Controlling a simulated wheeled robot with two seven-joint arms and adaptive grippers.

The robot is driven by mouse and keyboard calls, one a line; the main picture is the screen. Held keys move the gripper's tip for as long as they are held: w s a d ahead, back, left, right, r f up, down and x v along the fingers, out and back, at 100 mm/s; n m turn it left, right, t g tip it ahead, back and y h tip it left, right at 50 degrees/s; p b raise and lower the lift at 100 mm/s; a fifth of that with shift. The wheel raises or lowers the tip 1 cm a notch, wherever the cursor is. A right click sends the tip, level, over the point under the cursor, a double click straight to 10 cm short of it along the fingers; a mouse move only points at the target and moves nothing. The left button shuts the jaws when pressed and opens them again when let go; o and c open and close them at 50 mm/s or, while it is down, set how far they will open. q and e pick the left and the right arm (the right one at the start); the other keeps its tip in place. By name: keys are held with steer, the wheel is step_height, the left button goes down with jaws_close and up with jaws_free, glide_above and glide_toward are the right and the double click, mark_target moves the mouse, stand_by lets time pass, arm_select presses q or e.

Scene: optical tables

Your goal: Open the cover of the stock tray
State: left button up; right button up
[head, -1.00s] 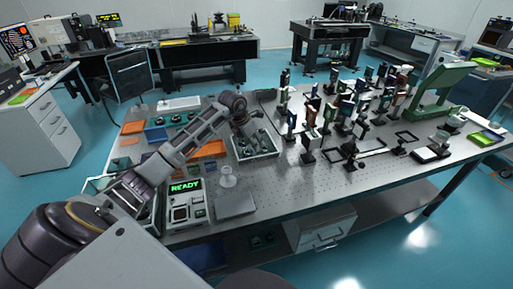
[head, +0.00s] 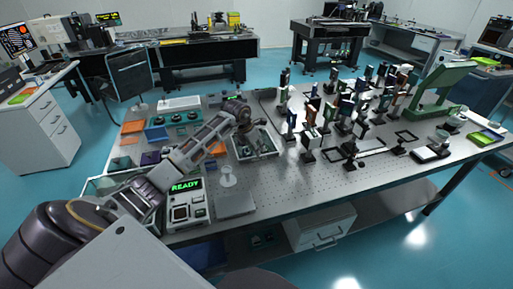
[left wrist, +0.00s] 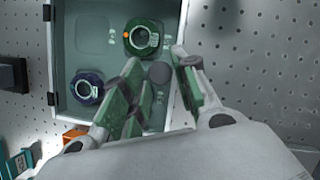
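The stock tray (head: 238,158) stands near the middle of the optical table, partly hidden by my left arm. In the left wrist view the tray (left wrist: 80,45) has a grey-green floor and a pale rim. A green-framed part (left wrist: 142,38) and a dark blue part (left wrist: 86,88) show in it. A dark round knob (left wrist: 160,73) lies between my left fingertips. I cannot clearly make out the see-through cover. My left gripper (left wrist: 165,80) is over the tray, fingers apart around the knob; it also shows in the head view (head: 256,146). My right gripper is out of view.
A device reading READY (head: 186,200) and a flat grey plate (head: 235,203) stand in front of the tray. Many optic mounts (head: 310,140) crowd the table to the right. A blue box with round parts (head: 172,122) and an orange bin (head: 133,127) are behind left.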

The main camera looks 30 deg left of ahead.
arm_select(q)
jaws_close()
